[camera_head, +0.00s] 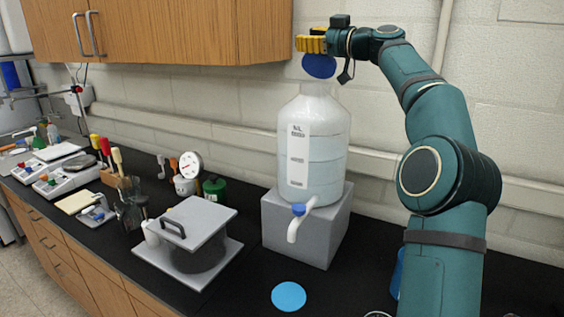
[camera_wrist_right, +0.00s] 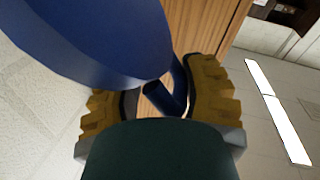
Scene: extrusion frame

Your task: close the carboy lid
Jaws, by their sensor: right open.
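The carboy (camera_head: 312,150) is a translucent white bottle with a blue-handled spigot (camera_head: 298,209), standing upright on a grey block. Its blue lid (camera_head: 319,67) is at the neck, with its round face tilted up and toward the head camera. My right gripper (camera_head: 306,44), with yellow fingers, is just above and behind the lid. In the right wrist view the lid (camera_wrist_right: 95,38) fills the upper left, and a blue strap-like part of it shows between the open fingers (camera_wrist_right: 160,95). I cannot tell whether the fingers touch it. My left gripper is out of view.
The grey block (camera_head: 305,235) stands on the black bench. A wooden cabinet (camera_head: 170,30) hangs to the left of the gripper, and the wall is close behind.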

